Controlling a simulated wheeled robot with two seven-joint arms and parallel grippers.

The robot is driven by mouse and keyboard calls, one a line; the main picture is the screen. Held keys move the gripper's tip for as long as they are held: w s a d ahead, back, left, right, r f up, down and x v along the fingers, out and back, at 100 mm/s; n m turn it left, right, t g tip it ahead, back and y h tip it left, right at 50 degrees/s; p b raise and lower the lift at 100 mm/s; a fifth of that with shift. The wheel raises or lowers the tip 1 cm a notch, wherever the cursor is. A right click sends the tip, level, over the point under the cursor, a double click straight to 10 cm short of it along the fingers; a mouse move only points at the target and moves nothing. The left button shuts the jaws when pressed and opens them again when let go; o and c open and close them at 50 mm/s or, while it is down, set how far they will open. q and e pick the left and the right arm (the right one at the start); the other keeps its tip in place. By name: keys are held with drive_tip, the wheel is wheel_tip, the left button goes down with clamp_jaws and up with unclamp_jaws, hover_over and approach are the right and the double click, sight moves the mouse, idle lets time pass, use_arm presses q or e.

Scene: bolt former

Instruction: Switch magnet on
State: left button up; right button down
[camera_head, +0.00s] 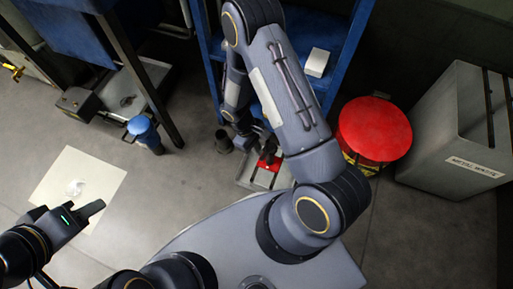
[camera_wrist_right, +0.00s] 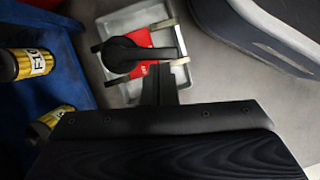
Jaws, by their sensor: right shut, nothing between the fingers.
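A red magnet unit (camera_head: 272,161) with a black lever sits at a shallow grey tray (camera_head: 244,179) on the floor, beside the blue rack. In the right wrist view, the red part (camera_wrist_right: 139,38) lies under the black lever (camera_wrist_right: 124,54), which has a round hub and an arm pointing right. The grey tray (camera_wrist_right: 113,24) is around it. My right gripper (camera_wrist_right: 166,78) is shut and empty, its fingers close to the lever's arm. I cannot tell whether they touch. My right forearm partly covers the unit in the head view. My left gripper (camera_head: 76,207) is open and empty at the lower left.
A red-topped drum (camera_head: 375,128) and a grey metal-waste bin (camera_head: 455,135) stand right of the arm. A blue rack (camera_head: 345,62) stands behind. A white floor square (camera_head: 78,170) lies left. Yellow-banded cylinders (camera_wrist_right: 35,64) are at the wrist view's left.

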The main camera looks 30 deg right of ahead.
drive_tip(key=shift+w+d, duration=0.1)
drive_tip(key=shift+d, duration=0.6)
drive_tip(key=shift+r, duration=0.1)
drive_tip(key=p+v, duration=0.6)
drive_tip(key=v, duration=0.3)
drive_tip(key=shift+a+r+p, duration=0.2)
drive_tip(key=shift+r+p, duration=0.1)
drive_tip(key=shift+r, duration=0.1)
